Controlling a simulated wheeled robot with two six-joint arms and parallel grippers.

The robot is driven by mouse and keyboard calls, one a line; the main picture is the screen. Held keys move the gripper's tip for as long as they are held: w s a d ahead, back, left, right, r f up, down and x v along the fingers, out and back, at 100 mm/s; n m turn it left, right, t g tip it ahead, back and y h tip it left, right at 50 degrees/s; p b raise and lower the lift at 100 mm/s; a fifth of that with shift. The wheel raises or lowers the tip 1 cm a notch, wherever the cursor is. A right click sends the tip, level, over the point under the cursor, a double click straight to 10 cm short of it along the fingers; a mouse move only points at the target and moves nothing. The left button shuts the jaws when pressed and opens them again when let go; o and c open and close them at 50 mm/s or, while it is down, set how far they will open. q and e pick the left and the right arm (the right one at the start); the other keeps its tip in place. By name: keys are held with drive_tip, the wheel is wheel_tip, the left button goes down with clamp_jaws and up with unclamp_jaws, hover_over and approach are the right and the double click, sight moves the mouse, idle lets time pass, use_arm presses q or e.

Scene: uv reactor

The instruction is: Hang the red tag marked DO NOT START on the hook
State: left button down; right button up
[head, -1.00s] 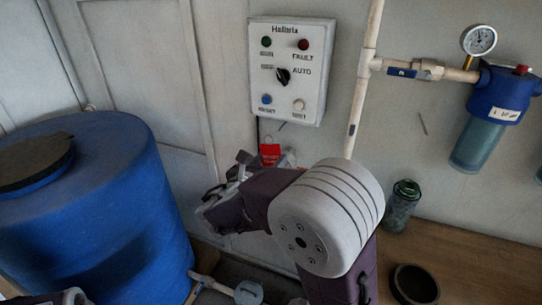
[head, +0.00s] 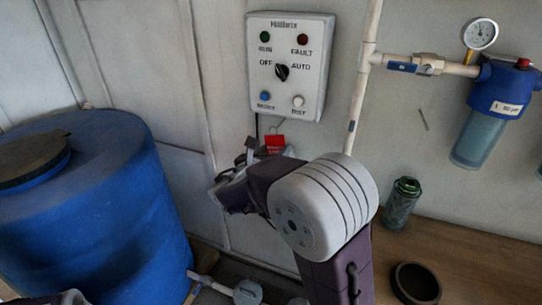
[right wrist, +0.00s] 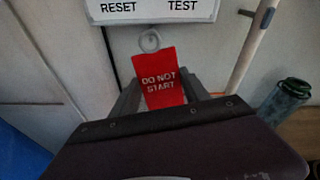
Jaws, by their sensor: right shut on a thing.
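The red tag (head: 275,143) is held upright just below the control box in the head view. In the right wrist view the tag (right wrist: 160,80) faces me and its words DO NOT START are readable. My right gripper (right wrist: 160,97) is shut on its lower part, a finger at each side. A small grey round ring (right wrist: 149,41) shows just above the tag's top edge. I cannot tell whether it is the hook or part of the tag, nor whether the two touch. In the head view a thin wire shape (head: 277,127) shows above the tag.
The control box (head: 289,66) is on the wall above the tag. A pale vertical pipe (head: 361,95) runs to its right. A blue barrel (head: 110,210) stands at the left. A green bottle (head: 402,203) and a dark round cup (head: 416,283) stand on the wooden surface at the right.

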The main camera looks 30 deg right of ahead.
drive_tip(key=shift+r+x, duration=0.15)
drive_tip(key=shift+x, duration=1)
drive_tip(key=shift+r+x, duration=0.15)
drive_tip(key=shift+x, duration=0.95)
drive_tip(key=shift+w+d+f+b, duration=0.4)
drive_tip(key=shift+d+f+b, duration=0.1)
drive_tip(key=shift+b, duration=0.05)
drive_tip(key=o, duration=1.4)
